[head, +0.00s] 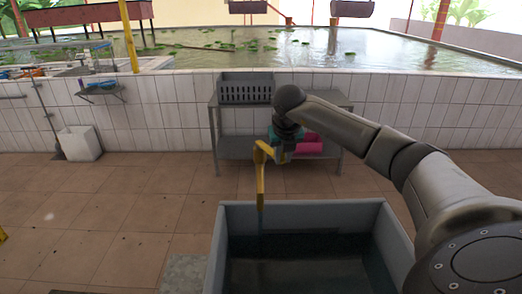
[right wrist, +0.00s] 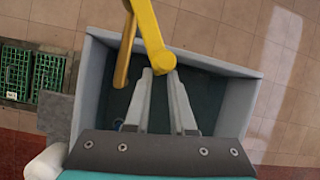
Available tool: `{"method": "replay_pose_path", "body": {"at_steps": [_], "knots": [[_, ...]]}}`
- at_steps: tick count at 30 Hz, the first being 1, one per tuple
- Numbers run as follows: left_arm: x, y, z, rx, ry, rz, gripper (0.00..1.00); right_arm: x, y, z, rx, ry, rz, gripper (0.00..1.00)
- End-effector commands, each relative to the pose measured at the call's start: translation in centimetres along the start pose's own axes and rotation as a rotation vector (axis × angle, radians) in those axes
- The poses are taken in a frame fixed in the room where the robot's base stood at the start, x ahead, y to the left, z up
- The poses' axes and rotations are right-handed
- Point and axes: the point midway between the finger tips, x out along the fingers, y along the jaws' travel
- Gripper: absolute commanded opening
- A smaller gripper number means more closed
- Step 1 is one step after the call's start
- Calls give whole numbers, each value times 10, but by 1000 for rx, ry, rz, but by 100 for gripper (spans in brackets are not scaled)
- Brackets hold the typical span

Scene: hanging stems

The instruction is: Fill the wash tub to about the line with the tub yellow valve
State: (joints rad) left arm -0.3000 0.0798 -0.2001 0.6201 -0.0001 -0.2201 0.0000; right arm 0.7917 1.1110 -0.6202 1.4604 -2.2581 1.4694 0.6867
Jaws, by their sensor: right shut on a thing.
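The grey wash tub (head: 305,212) stands on the floor at the front, with dark water (head: 305,272) low inside its walls; I cannot make out a fill line. The tub (right wrist: 84,95) also shows in the right wrist view. The yellow valve (head: 261,165) stands over the tub's back left, and a thin bluish streak runs down below it into the tub. My right gripper (head: 276,150) is shut on the valve's yellow lever; the lever (right wrist: 149,35) sits between the fingertips (right wrist: 160,72) in the right wrist view. A second yellow pipe (right wrist: 124,58) hangs beside it. My left gripper is out of view.
A metal table (head: 232,146) behind the tub carries a grey slotted crate (head: 246,88), with pink rolls (head: 310,145) on its lower shelf. A tiled pond wall (head: 165,110) runs behind. A white bin (head: 80,144) stands at left.

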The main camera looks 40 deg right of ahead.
Motion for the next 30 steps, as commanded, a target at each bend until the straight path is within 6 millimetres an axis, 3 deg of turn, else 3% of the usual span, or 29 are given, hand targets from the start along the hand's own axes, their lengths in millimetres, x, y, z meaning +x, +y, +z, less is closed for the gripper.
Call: {"method": "replay_pose_path", "body": {"at_steps": [1, 8, 18, 30], "knots": [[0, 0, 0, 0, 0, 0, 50, 2, 9, 2, -7, -16, 22, 0], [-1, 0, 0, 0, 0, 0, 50, 0, 14, 2, -8, -16, 23, 0], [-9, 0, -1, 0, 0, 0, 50, -6, 46, -4, -10, -18, 24, 0], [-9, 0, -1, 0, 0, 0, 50, -6, 49, -3, -5, -18, 16, 0]]}}
